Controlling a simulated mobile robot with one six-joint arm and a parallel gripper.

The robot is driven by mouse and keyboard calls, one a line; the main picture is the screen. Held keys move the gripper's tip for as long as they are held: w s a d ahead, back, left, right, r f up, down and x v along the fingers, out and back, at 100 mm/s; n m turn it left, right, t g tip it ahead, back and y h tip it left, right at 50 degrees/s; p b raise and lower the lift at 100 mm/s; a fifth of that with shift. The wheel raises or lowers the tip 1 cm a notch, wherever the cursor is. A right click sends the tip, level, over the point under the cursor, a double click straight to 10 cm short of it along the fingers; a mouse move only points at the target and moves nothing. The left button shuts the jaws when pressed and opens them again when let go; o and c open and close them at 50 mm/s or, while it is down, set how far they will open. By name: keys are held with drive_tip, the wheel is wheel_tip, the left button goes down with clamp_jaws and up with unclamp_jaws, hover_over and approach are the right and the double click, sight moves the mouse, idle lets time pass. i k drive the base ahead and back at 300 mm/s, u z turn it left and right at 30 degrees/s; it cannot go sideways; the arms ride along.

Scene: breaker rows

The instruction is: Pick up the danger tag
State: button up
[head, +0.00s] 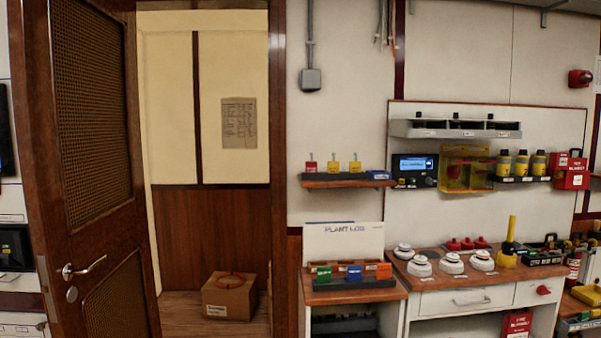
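A small red tag (311,166) stands upright at the left end of a small wall shelf (325,186), right of the doorway. It may be the danger tag; its lettering is too small to read. Two yellow tags (334,167) (355,166) stand to its right in the same dark holder. Thin pale stems rise above the tags. My gripper is not in view.
An open wooden door (95,215) is at left, with a cardboard box (230,298) on the floor in the doorway. Below the shelf stands a low cabinet with a plant log board (343,240). A workbench (450,275) with several detectors is at right.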

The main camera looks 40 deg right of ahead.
sight(311, 167)
drive_tip(key=z, duration=0.1)
drive_tip(key=i, duration=0.95)
drive_tip(key=u, duration=0.05)
